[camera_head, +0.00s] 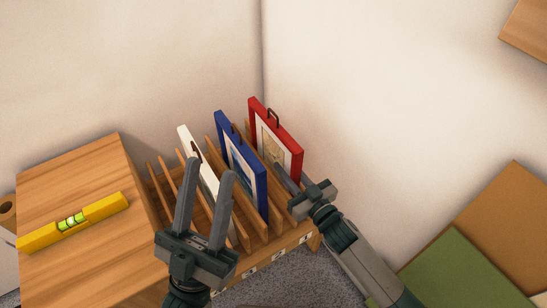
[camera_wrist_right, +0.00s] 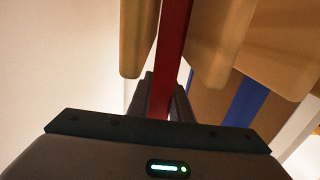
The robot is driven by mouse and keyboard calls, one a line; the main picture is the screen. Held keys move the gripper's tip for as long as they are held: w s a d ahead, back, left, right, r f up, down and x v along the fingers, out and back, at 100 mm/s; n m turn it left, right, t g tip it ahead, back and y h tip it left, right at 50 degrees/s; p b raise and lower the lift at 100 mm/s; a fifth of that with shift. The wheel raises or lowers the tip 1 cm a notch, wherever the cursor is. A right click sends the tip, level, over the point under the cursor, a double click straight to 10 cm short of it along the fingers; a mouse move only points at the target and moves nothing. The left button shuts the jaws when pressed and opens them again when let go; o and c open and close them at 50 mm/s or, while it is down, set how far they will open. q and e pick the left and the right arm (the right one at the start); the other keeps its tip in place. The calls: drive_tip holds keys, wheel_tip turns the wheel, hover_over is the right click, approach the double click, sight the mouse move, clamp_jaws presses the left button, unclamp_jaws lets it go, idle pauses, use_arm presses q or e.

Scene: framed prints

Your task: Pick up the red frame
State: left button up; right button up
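The red frame (camera_head: 292,150) stands upright in the right part of the wooden slotted rack (camera_head: 265,245), with a dark hanger loop on its top edge. My right gripper (camera_head: 283,174) is at its near edge, low down. In the right wrist view the red frame's edge (camera_wrist_right: 173,50) runs between the two dark fingers (camera_wrist_right: 161,95), which lie close on both sides of it. The frame's lower part is hidden by the gripper and slats. My left gripper (camera_head: 208,168) is open and empty, in front of the rack's left part.
A blue frame (camera_head: 256,186) and a white frame (camera_head: 184,138) stand in slots to the left. A yellow level (camera_head: 100,208) lies on the wooden cabinet (camera_head: 75,175). Walls are close behind and to the right of the rack. Flat panels (camera_head: 500,225) are at the lower right.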

clamp_jaws()
drive_tip(key=shift+r, duration=0.3)
